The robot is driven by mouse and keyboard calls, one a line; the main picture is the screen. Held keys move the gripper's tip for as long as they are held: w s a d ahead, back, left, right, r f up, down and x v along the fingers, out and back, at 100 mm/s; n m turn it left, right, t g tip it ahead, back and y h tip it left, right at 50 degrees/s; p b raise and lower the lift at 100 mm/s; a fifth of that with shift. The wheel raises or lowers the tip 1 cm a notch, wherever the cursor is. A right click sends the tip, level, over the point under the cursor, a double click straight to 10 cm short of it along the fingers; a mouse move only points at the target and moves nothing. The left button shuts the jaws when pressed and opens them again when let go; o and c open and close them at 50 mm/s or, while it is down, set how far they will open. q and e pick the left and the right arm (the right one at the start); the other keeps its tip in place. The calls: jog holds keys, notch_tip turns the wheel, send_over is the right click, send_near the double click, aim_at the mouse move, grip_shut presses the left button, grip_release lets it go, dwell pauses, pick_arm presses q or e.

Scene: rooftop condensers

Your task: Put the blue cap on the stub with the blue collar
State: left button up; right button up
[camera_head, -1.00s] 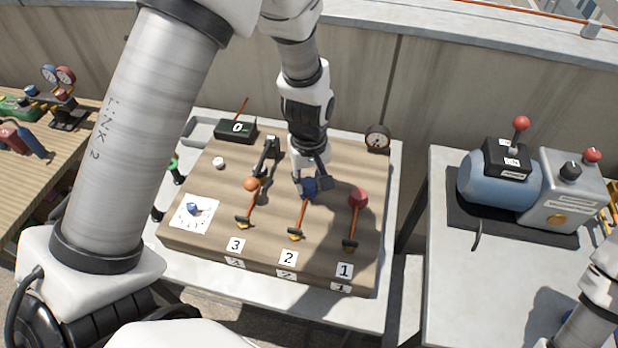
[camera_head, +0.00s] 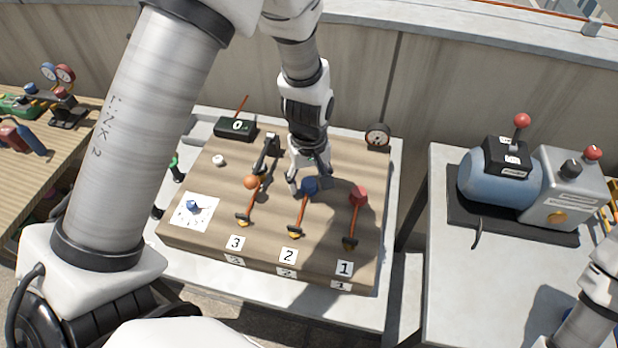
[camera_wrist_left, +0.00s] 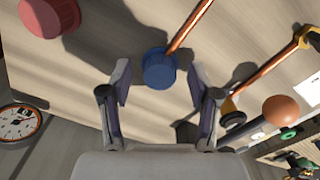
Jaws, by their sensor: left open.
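The blue cap (camera_head: 310,187) sits at the upper end of the middle copper tube (camera_head: 302,215), behind label 2. In the left wrist view the blue cap (camera_wrist_left: 159,70) shows at the end of the copper tube (camera_wrist_left: 188,28). My left gripper (camera_head: 309,184) is open, with its fingers on either side of the cap; the wrist view shows gaps between the cap and both fingers (camera_wrist_left: 160,88). I cannot make out a blue collar; the cap may hide it. My right gripper is out of view.
A gauge (camera_head: 377,137) and a black box (camera_head: 236,128) stand at the back of the board. A white card (camera_head: 194,212) bears a blue piece.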

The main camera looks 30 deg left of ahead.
aim_at(309, 182)
pick_arm(q)
notch_tip(309, 182, up, 12)
dwell(0.4)
jog(key=shift+f, duration=0.1)
